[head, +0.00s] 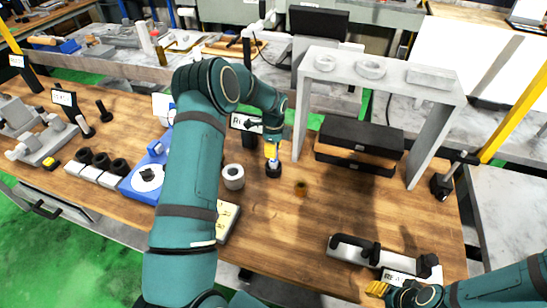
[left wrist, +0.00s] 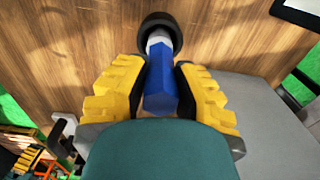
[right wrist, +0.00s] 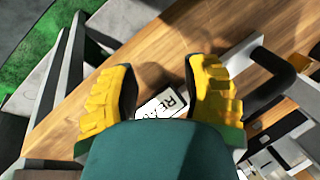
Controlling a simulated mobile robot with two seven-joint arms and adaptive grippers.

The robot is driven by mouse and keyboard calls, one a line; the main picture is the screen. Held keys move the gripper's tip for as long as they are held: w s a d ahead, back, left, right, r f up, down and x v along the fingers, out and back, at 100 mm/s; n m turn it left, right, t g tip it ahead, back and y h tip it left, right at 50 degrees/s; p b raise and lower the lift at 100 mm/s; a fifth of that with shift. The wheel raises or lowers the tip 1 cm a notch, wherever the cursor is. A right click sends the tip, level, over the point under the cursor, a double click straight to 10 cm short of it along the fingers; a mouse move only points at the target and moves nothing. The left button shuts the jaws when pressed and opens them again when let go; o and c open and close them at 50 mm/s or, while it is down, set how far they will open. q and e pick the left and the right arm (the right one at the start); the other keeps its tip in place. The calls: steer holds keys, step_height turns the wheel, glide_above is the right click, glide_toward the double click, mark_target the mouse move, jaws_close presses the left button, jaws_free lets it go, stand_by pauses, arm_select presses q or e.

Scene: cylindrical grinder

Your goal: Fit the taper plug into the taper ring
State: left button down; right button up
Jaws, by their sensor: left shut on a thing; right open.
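My left gripper (head: 271,150) is shut on the blue handle of the taper plug (left wrist: 160,88), above the wooden bench. In the left wrist view the plug's silver end points at a dark ring (left wrist: 176,22), which looks like the taper ring, and overlaps its opening. The dark ring also shows in the head view (head: 273,171), standing on the bench directly below the gripper. How deep the silver end sits in it cannot be told. My right gripper (head: 378,288) is open and empty at the bench's front right, with a lettered card (right wrist: 162,104) between its fingers in the right wrist view.
A pale ring (head: 233,180) stands left of the dark ring, and a small brass piece (head: 301,189) to its right. A grey stand (head: 433,135) and dark boxes (head: 358,140) are behind. A gauge with a black handle (head: 355,250) lies near my right gripper.

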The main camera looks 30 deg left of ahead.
arm_select(q)
steer(key=r, duration=0.9)
steer(key=shift+s+a+r, duration=0.2)
steer(key=shift+a+r, duration=0.1)
steer(key=s+a+r, duration=0.2)
steer(key=s+a, duration=0.7)
steer(key=s, duration=0.2)
arm_select(e)
steer(key=shift+r+p, duration=0.35)
arm_select(q)
step_height(320, 180, down, 10)
steer(key=shift+f, duration=0.25)
steer(key=shift+s, duration=0.1)
